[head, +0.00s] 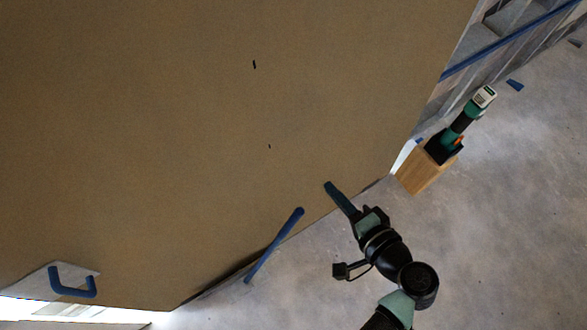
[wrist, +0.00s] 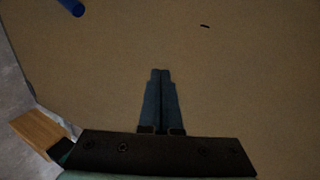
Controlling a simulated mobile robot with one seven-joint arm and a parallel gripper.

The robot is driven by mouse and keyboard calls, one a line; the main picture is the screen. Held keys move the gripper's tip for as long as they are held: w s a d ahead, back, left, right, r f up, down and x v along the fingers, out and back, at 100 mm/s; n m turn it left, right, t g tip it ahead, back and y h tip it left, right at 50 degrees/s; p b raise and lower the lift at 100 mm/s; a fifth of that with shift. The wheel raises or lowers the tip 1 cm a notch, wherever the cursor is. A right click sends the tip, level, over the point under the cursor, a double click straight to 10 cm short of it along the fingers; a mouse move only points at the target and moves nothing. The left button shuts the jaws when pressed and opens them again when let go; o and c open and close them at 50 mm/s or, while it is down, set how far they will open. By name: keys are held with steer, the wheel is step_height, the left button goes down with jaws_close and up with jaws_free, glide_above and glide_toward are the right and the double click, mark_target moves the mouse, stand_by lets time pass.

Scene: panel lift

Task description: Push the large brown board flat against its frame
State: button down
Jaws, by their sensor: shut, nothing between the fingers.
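The large brown board (head: 190,130) fills most of the head view and has small dark marks on its face. Its lower edge runs from the lower left to the right. My gripper (head: 328,185) is shut and empty, with its fingertips over the board near its lower right edge. In the wrist view the shut fingers (wrist: 160,75) point at the board (wrist: 240,70). I cannot tell whether the tips touch it. Part of the frame (head: 510,38) with a blue strip shows at the upper right; the rest is hidden behind the board.
A green and black power drill (head: 462,127) stands on a wooden block (head: 422,170) right of the board. A blue bar (head: 274,245) stands out near the board's lower edge. A blue handle (head: 72,284) is at the lower left. Grey floor (head: 510,230) is open at the right.

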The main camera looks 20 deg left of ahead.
step_height(320, 180, down, 2)
steer(key=s, duration=0.2)
steer(key=b, duration=0.1)
glide_toward(285, 160)
steer(key=shift+m+y, duration=0.4)
steer(key=x, duration=0.5)
steer(key=shift+w+f, duration=0.25)
steer(key=shift+f, duration=0.1)
steer(key=shift+w+a, duration=0.25)
steer(key=shift+a, duration=0.15)
steer(key=w+a+b, duration=0.5)
steer(key=w+a, duration=0.1)
steer(key=a, duration=0.3)
steer(key=shift+w+y+b, duration=0.25)
steer(key=shift+y+b, duration=0.05)
